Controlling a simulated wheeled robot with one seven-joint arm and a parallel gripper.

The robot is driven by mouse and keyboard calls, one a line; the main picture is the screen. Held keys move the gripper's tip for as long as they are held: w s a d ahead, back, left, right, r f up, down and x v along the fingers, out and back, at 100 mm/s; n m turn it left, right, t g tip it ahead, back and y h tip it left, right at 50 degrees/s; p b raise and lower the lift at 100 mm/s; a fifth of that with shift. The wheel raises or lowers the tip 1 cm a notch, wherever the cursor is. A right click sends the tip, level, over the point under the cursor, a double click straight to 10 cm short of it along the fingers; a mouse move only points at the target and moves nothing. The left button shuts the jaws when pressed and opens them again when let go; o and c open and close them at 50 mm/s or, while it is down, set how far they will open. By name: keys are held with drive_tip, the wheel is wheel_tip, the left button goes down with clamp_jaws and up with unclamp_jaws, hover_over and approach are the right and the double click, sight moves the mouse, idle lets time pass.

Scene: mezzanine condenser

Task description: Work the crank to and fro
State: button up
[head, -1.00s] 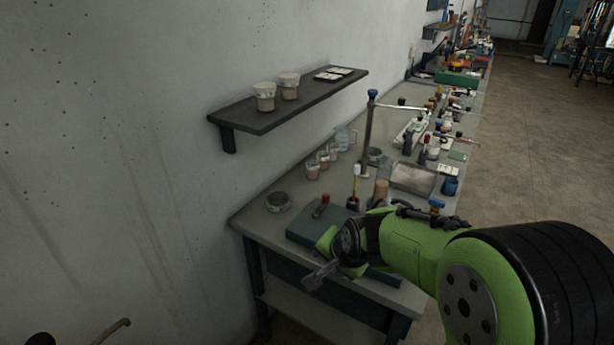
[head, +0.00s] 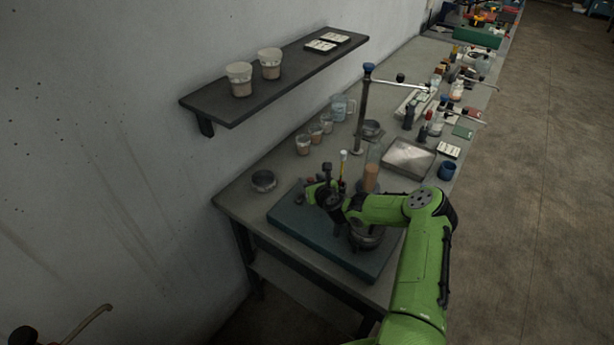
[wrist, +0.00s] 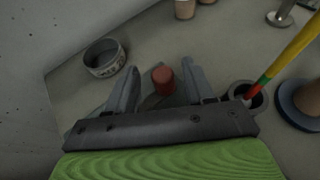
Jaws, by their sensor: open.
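The crank's red knob (wrist: 162,78) shows in the wrist view between the two fingers of my gripper (wrist: 159,70). A dark grey part of the crank shows below the knob, partly hidden by the gripper. The fingers are apart on either side of the knob, with visible gaps; I cannot tell how far down they reach around it. In the head view my gripper (head: 309,192) is over the left part of a blue-green board (head: 290,225) on the bench and largely hides the crank there.
A round dish (head: 264,181) stands left of the board, also in the wrist view (wrist: 105,58). A striped stick (wrist: 290,55) stands in a dark cup (wrist: 248,93) close to the right finger. A wall shelf (head: 225,105) with jars overhangs the back. Stand, glassware and a tray (head: 408,165) crowd the right.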

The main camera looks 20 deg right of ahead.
sight(309, 178)
drive_tip(key=x, duration=0.3)
drive_tip(key=shift+w+d+f, duration=0.2)
drive_tip(key=shift+f, duration=0.05)
drive_tip(key=shift+r, duration=0.1)
drive_tip(key=shift+c, duration=0.2)
clamp_jaws()
